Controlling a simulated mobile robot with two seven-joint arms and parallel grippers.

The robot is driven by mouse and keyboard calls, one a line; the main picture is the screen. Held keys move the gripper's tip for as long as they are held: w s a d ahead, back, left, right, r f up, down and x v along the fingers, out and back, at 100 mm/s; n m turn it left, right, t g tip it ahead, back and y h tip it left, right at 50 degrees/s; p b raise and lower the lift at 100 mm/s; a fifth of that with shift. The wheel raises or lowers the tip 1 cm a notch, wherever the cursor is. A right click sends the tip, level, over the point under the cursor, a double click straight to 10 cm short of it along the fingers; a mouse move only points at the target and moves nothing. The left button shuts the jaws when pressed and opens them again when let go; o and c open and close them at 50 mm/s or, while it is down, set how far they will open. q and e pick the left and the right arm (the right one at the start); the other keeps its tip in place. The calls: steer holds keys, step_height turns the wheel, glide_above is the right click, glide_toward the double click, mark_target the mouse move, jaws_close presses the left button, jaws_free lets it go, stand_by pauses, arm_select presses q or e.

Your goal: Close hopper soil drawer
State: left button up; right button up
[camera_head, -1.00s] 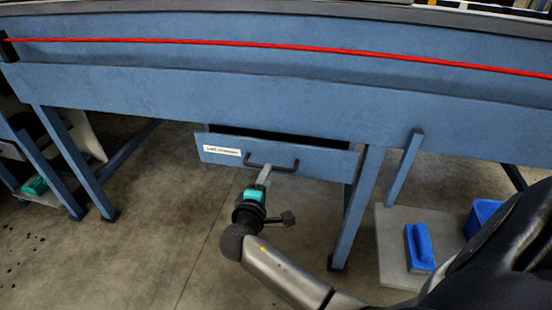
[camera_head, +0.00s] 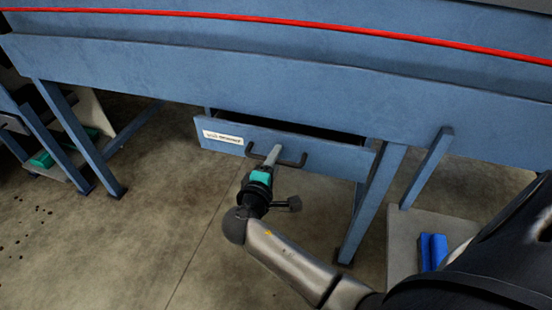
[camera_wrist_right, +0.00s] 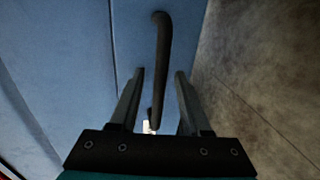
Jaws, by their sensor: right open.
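The soil drawer (camera_head: 335,156) is a blue front with a white label under the blue hopper frame, and a dark gap along its top shows it partly open. Its black bar handle (camera_head: 291,164) is on the front. My right gripper (camera_head: 274,153) is at the handle, near its middle. In the right wrist view the black handle (camera_wrist_right: 162,60) runs up between the two fingers of the right gripper (camera_wrist_right: 157,85). The fingers are apart, with the handle between them and visible space at the sides. The drawer front (camera_wrist_right: 133,35) lies to the left there. My left gripper is not in view.
Blue legs (camera_head: 372,205) stand on both sides of the drawer. A blue object (camera_head: 433,250) rests on a grey slab (camera_head: 403,240) at the right. A green item (camera_head: 42,159) is at the far left. The concrete floor before the drawer is clear.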

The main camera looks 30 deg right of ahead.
jaws_close()
stand_by(1.3)
